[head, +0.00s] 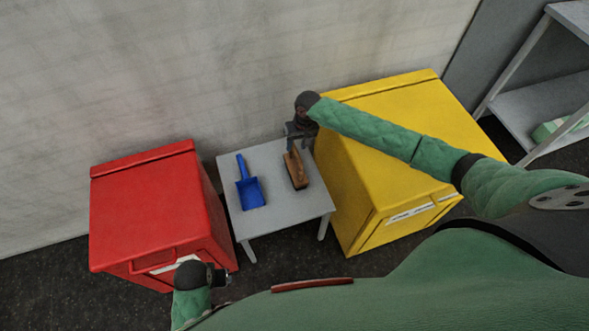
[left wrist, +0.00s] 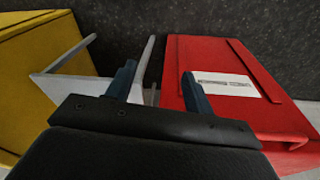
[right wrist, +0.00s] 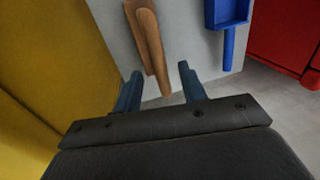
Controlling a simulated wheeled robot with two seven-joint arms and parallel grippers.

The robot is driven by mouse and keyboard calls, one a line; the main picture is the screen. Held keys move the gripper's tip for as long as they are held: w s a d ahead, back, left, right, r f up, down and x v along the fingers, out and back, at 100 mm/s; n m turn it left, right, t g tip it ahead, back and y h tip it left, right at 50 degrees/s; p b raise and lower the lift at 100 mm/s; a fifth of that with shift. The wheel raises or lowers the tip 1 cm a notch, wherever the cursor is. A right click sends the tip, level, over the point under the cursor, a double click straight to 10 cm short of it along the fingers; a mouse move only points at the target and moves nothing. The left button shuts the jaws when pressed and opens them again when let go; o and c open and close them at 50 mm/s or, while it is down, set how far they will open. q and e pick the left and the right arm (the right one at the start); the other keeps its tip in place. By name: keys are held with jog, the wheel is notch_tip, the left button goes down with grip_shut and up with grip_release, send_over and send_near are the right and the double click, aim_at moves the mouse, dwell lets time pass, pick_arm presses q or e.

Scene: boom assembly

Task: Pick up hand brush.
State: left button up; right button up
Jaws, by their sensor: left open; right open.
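The hand brush (head: 296,170), with a wooden back and dark bristles, lies on a small grey table (head: 283,214). My right gripper (head: 297,142) is open at the brush's far end in the head view. In the right wrist view the brush (right wrist: 148,40) points its narrow end toward the gap between the open fingers (right wrist: 158,84); I cannot tell whether they touch it. My left gripper (head: 222,277) is low in front of the red box. In the left wrist view its fingers (left wrist: 160,85) are apart and empty.
A blue dustpan (head: 250,191) lies left of the brush on the table. A red box (head: 150,210) stands left of the table and a yellow box (head: 395,130) right, under my right arm. A wall (head: 200,70) is behind. A shelf (head: 540,100) stands far right.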

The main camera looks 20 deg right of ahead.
aim_at(296, 150)
jog(key=shift+s+f, duration=0.15)
jog(key=shift+f, duration=0.25)
jog(key=f, duration=0.1)
jog(key=a+f+p, duration=0.1)
jog(key=f, duration=0.1)
jog(key=shift+s+f+p, duration=0.15)
jog(key=shift+p, duration=0.15)
jog(key=shift+f, duration=0.75)
pick_arm(q)
notch_tip(296, 150, down, 8)
jog(key=shift+s+a, duration=0.15)
jog(key=shift+s, duration=0.25)
pick_arm(e)
grip_shut()
pick_arm(q)
jog(key=shift+w+r, duration=0.1)
jog(key=shift+r, duration=0.05)
pick_arm(e)
jog(key=shift+r, duration=0.1)
